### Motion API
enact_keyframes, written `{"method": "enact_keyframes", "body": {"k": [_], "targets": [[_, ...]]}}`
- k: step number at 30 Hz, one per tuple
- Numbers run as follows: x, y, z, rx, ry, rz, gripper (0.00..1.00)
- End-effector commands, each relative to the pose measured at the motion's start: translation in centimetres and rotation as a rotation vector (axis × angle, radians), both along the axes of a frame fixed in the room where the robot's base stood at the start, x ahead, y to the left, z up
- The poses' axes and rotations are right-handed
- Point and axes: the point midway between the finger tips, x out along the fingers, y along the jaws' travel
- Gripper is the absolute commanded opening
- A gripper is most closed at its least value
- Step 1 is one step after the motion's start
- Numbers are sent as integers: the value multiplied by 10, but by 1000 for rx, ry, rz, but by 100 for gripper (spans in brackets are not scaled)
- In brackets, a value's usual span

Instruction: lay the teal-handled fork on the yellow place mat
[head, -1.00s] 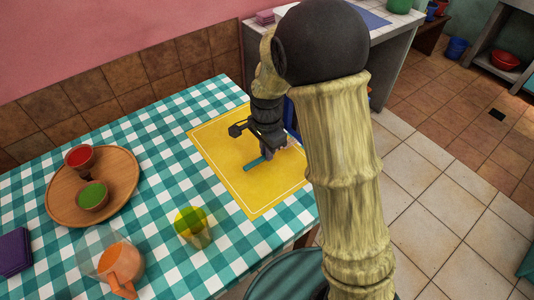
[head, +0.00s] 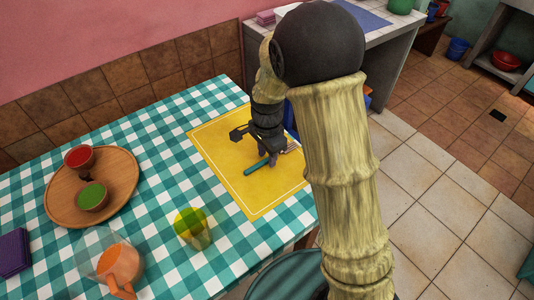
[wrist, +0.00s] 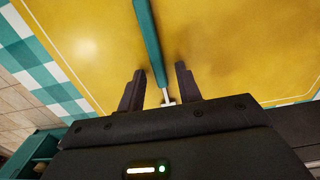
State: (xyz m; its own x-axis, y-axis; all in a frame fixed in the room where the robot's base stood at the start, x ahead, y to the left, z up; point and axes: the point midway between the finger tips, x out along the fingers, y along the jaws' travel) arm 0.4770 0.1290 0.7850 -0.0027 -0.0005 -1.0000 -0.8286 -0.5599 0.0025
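The fork's teal handle (head: 256,168) lies over the yellow place mat (head: 225,140) on the table, and its metal tines (head: 293,147) show to the right of my gripper. My gripper (head: 270,158) is low over the mat, at the middle of the fork. In the wrist view, the two fingers of my gripper (wrist: 159,84) stand apart with gaps on both sides of the teal handle (wrist: 149,38), which runs between them. The fork appears to rest on the mat. Its metal end is mostly hidden by my gripper body in the wrist view.
A round wooden tray (head: 122,175) holds a red bowl (head: 79,158) and a green bowl (head: 92,196). A yellow cup (head: 191,226), an orange-filled pitcher (head: 118,263) and purple napkins (head: 14,252) stand nearer. The mat's left part is clear.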

Motion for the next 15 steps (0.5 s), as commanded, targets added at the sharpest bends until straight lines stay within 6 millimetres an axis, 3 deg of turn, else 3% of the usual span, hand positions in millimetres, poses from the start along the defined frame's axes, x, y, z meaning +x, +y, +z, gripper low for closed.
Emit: {"method": "enact_keyframes", "body": {"k": [5,15], "targets": [[1,-1,22,1,-4,-2,34],[1,0,89,1,-5,0,34]]}}
